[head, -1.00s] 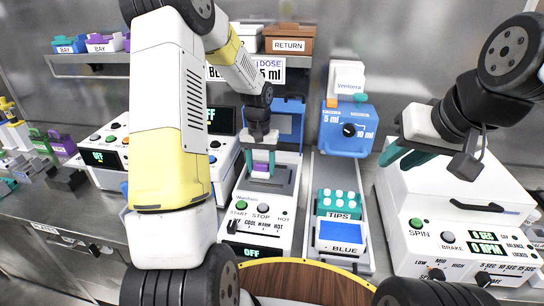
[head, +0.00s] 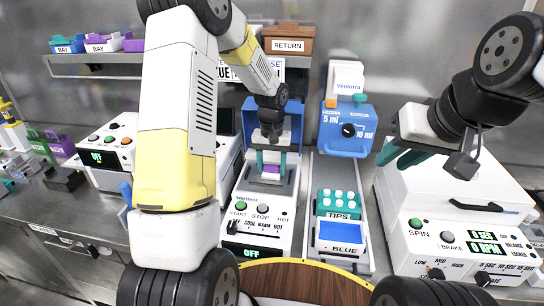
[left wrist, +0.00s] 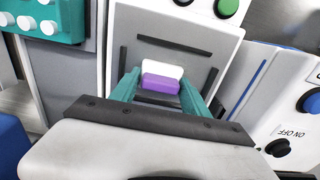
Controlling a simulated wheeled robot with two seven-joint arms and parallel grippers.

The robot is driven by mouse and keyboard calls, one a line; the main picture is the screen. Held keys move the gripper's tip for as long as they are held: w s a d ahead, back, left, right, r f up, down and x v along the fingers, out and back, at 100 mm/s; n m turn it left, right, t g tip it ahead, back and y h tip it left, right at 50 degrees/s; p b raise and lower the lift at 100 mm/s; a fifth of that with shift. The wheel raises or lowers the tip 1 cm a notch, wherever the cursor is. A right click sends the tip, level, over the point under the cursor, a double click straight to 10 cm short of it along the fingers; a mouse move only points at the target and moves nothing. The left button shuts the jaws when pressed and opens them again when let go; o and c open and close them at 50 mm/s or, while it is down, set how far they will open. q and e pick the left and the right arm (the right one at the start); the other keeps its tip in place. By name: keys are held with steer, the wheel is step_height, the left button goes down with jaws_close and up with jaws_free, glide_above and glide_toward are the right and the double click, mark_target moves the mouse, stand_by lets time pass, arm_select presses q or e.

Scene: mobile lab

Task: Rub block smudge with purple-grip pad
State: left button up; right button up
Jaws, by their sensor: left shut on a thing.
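My left gripper (head: 270,162) is shut on the purple-grip pad (head: 271,170), over the grey block (head: 283,188) of the white heater unit. In the left wrist view, the pad's purple grip (left wrist: 160,84) sits between the teal fingers, with its white part (left wrist: 163,69) showing beyond it. The block (left wrist: 178,50) there has dark slots around the pad. I cannot tell whether the pad touches the block. I cannot make out a smudge; the pad and fingers hide part of the surface. My right gripper (head: 402,156) appears open and empty beside the white centrifuge.
The heater (head: 258,222) has an upright blue lid behind the block. To its right stand a teal tips rack (head: 338,203), a BLUE tray (head: 341,234) and a blue dispenser (head: 347,130). The centrifuge (head: 452,205) is at right. Another OFF unit (head: 105,158) stands left.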

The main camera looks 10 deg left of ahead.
arm_select(q)
steer(key=shift+d, duration=0.4)
steer(key=shift+f, duration=0.2)
